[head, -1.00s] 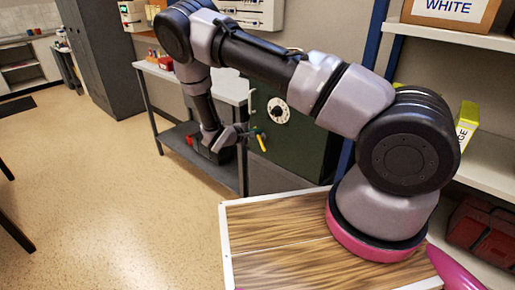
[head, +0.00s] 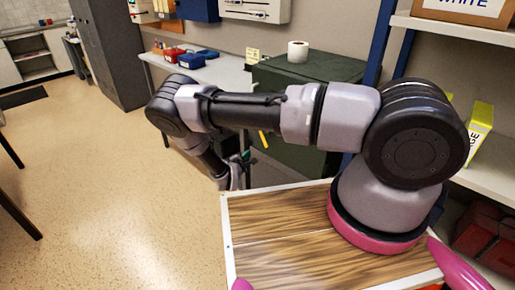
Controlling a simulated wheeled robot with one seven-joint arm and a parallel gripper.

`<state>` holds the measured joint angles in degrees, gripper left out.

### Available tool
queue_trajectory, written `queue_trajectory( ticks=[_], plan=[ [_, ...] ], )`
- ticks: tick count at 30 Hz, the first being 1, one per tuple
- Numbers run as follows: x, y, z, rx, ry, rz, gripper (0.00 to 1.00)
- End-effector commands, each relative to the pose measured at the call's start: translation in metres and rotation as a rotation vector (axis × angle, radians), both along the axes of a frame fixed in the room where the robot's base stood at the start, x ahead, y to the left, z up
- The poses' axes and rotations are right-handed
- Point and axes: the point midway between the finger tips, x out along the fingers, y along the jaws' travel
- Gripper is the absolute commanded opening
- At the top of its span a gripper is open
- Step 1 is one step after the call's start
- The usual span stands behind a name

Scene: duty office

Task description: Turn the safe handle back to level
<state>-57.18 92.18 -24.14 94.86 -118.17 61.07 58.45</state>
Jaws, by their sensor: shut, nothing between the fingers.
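The dark green safe (head: 330,70) stands right of the grey bench, its front largely behind my arm. Its yellow handle (head: 263,139) shows just under my forearm, slanting steeply, far from level. The dial is hidden behind my arm. My gripper (head: 244,160) is shut and empty, pointing towards the safe's lower front, a little left of and below the handle. It appears apart from the handle, though the depth gap is hard to judge.
A white paper roll (head: 298,51) stands on the safe. The grey bench (head: 225,72) with blue and red bins is at left. Shelves with a yellow box file (head: 479,130) stand at right. My wood-patterned top fills the near foreground. Open floor (head: 100,190) lies left.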

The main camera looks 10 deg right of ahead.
Motion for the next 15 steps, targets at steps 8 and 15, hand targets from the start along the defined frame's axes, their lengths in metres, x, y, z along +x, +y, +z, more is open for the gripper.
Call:
queue_trajectory(
  ticks=[8,15],
  plan=[
    [0.033,-0.019,-0.01,0.0,0.0,-0.003,0.0],
    [0.071,-0.037,-0.021,0.0,0.0,-0.002,0.0]
  ],
)
